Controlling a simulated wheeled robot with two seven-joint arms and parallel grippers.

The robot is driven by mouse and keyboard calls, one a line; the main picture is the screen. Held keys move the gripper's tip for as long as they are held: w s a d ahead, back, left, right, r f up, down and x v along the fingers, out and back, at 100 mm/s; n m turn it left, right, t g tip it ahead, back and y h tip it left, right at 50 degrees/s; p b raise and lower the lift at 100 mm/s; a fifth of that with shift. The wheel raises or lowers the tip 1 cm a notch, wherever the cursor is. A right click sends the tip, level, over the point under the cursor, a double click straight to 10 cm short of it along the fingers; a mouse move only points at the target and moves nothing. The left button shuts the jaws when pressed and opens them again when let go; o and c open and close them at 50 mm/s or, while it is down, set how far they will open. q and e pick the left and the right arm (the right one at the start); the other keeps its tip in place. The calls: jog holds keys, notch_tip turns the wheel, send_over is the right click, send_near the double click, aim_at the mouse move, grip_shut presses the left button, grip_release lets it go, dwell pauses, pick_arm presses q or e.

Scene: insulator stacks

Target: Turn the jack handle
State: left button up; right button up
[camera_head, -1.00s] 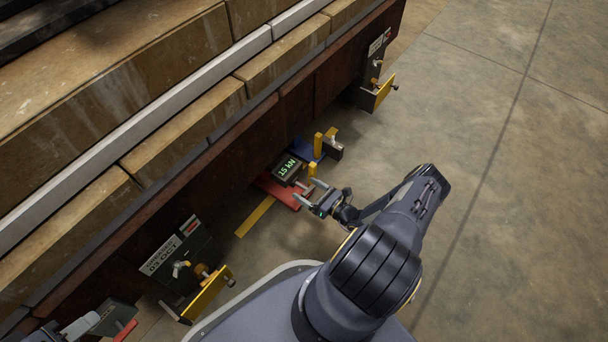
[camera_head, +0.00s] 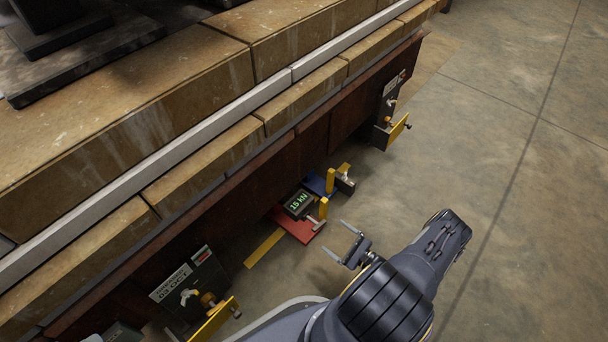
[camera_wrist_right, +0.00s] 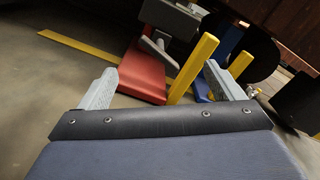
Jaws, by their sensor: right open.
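A jack with a red base (camera_head: 298,228) stands at the foot of the dark wall, its display (camera_head: 298,204) reading 15 kN. A grey T-shaped handle (camera_head: 315,223) sticks out of its near side, beside a yellow post (camera_head: 323,208). In the right wrist view, the red base (camera_wrist_right: 143,78), a grey lever-like part (camera_wrist_right: 157,47) and the yellow post (camera_wrist_right: 196,64) lie beyond the fingers. My right gripper (camera_head: 336,237) is open and empty, right of the handle and apart from it. My left gripper does not clearly show.
A second jack on a blue base (camera_head: 318,185) stands just behind. Yellow-plated brackets (camera_head: 212,321) (camera_head: 398,131) stick out from the wall on both sides. A yellow stripe (camera_head: 264,248) lies on the floor. The concrete floor to the right is clear.

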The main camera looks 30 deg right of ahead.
jog(key=w+a+r+n+g+y, duration=0.2)
jog(key=a+r+n+g, duration=0.1)
jog(key=r, duration=0.7)
jog(key=w+a+r+n+g+y, duration=0.2)
jog(key=r+n+g, duration=0.3)
jog(key=r, duration=0.6)
jog(key=w+a+r+n+g+y, duration=0.3)
jog(key=a+r+n+g, duration=0.1)
jog(key=r+n, duration=0.4)
notch_tip(320, 180, up, 3)
jog(key=shift+f+g, duration=0.1)
jog(key=shift+g, duration=0.5)
jog(key=s+a+r+n+g+h, duration=0.1)
jog(key=s+a+r+n+h, duration=0.15)
jog(key=r, duration=0.35)
jog(key=s+a+r+n+g+h, duration=0.1)
jog(key=s+a+r+n, duration=0.15)
jog(key=r, duration=0.25)
jog(key=s+a+r+n+t+h+p, duration=0.1)
jog(key=s+a+r+n+t+h, duration=0.1)
jog(key=s+r, duration=0.35)
jog(key=s+a+r+n+t+h+p, duration=0.1)
jog(key=s+a+r+n+t+h, duration=0.15)
jog(key=s, duration=0.65)
notch_tip(320, 180, up, 37)
jog(key=g+p, duration=0.1)
jog(key=p, duration=3.7)
jog(key=shift+w, duration=0.35)
